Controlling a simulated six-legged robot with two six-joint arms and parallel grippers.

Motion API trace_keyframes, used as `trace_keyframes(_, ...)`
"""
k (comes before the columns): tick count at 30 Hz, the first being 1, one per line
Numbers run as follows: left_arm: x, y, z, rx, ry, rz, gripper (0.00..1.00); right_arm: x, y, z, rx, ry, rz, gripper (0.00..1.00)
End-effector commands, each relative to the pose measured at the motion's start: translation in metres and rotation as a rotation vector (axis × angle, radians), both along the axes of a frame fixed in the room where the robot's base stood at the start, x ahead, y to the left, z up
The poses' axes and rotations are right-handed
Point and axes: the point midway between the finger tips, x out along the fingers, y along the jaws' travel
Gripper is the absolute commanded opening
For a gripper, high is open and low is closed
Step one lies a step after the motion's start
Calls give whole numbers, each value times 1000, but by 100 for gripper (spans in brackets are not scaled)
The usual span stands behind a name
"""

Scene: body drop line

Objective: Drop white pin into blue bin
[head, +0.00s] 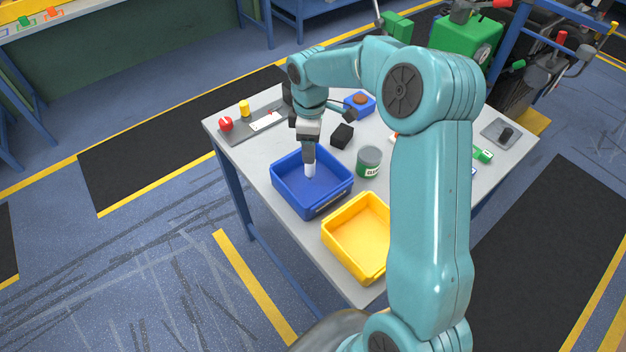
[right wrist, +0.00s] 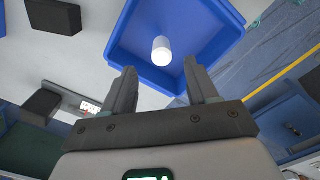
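The white pin (head: 310,170) shows inside the bin's outline, just below the fingertips of my right gripper (head: 309,161). In the right wrist view my right gripper (right wrist: 160,70) is open, its two fingers apart. The white pin (right wrist: 161,50) shows just beyond the fingertips, touching neither finger, over the floor of the blue bin (right wrist: 122,38). I cannot tell whether the pin rests on the bin floor. My left gripper is not in view.
A yellow bin (head: 340,257) stands beside the blue bin at the front. A green-grey can (head: 369,162) and a black block (head: 342,136) stand close behind. My right arm hides part of the table's right side.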

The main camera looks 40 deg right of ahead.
Motion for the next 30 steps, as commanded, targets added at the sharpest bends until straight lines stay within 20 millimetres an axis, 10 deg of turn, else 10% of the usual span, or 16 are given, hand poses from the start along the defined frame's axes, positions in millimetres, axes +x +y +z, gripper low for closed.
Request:
trace_keyframes(7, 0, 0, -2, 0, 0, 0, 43, 1, 0, 15, -1, -3, 0, 58)
trace_keyframes(21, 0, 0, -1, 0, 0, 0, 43, 2, 0, 132, 0, -4, 0, 58)
trace_keyframes(30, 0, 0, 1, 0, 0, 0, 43, 1, 0, 162, 1, 1, 0, 58)
